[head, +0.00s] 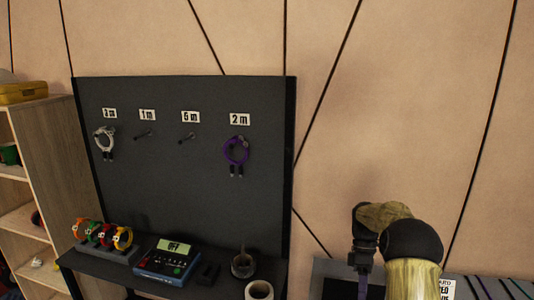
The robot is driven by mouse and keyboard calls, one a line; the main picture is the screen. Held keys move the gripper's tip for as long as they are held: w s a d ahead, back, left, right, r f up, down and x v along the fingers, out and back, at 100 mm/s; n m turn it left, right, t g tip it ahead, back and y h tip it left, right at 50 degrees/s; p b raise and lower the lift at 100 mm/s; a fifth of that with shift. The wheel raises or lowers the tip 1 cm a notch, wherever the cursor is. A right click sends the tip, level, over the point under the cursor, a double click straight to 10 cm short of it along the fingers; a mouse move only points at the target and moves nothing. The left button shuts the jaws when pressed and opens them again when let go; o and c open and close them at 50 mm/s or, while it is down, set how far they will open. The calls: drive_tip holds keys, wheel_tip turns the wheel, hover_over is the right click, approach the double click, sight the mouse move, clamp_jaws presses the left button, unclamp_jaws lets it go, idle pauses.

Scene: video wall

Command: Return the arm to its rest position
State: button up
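My arm rises from the bottom right, with a pale yellow-green link, a black rounded joint and a mottled olive part. At its left end a dark part that looks like my gripper (363,245) points down, in front of the wall and above a dark surface. Its fingers are too small and dark to tell open from shut. A thin dark purple strip shows just below it; I cannot tell whether it is held. A purple cable (236,150) hangs on the black board (190,205) under the "2 m" label, and a white cable (104,140) hangs at the left.
Two bare hooks sit under the "1 m" and "5 m" labels. A shelf below the board holds coloured rolls (102,236), a blue-edged device (170,259) reading "OFF", a dark pot (243,266) and a white roll (259,290). A wooden shelf unit (52,150) stands left. Open wall lies above my arm.

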drive_tip(key=s+a+r+m+t+p, duration=0.1)
drive_tip(key=s+a+r+m+t, duration=0.2)
drive_tip(key=s, duration=0.4)
drive_tip(key=s+a+r+m+t+p, duration=0.2)
drive_tip(key=s+a+r+m+t, duration=0.1)
drive_tip(key=s, duration=0.4)
drive_tip(key=s+a+r+m+t+h+p, duration=0.1)
drive_tip(key=s+a+r+m+t+p, duration=0.1)
drive_tip(key=s+a+m, duration=0.3)
drive_tip(key=shift+s+a+r+m+t, duration=0.25)
drive_tip(key=shift+s+r+m+t, duration=0.15)
drive_tip(key=shift+s+r+m, duration=0.45)
drive_tip(key=shift+f, duration=0.15)
